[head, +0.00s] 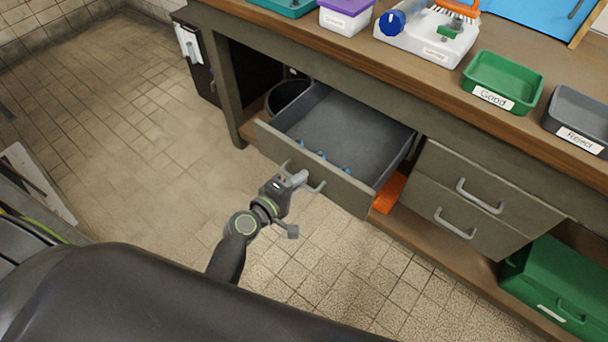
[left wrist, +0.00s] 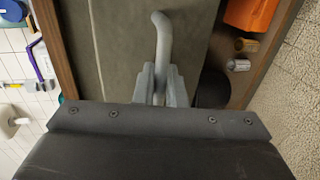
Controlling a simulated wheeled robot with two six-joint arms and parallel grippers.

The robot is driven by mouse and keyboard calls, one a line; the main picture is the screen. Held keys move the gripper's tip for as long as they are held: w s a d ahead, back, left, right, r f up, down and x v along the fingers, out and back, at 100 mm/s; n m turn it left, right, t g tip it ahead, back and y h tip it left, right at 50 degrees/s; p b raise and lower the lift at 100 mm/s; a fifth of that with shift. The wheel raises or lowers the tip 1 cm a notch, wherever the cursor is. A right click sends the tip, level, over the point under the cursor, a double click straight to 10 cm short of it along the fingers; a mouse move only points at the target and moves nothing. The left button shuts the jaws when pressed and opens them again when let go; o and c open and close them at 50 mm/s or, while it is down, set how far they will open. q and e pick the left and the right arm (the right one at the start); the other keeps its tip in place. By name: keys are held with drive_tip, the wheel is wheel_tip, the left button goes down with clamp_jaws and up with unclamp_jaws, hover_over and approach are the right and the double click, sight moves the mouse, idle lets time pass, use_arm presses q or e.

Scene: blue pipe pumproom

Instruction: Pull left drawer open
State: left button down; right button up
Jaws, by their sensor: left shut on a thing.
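The left drawer (head: 337,190) is pulled out from the workbench, and its grey interior shows. Several small blue things lie inside, near the drawer's front. My left gripper (head: 298,181) is at the bar handle (head: 318,187) on the drawer's front. In the left wrist view the two fingers (left wrist: 161,85) are shut on the grey handle (left wrist: 162,40), one on each side of it. The handle's far end is bare. My right gripper is not in view.
Two closed drawers with handles (head: 480,197) are to the right. A green toolbox (head: 560,285) and an orange thing (head: 388,192) are on the lower shelf. Trays, including a green one (head: 503,82), stand on the worktop (head: 420,75). The tiled floor before the drawer is clear.

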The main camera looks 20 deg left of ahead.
use_arm(q)
drive_tip(key=shift+f+v, duration=0.2)
drive_tip(key=shift+v, duration=0.7)
drive_tip(key=shift+f+v, duration=0.2)
drive_tip(key=shift+v, duration=0.7)
drive_tip(key=shift+s, duration=0.1)
drive_tip(key=c, duration=1.6)
unclamp_jaws()
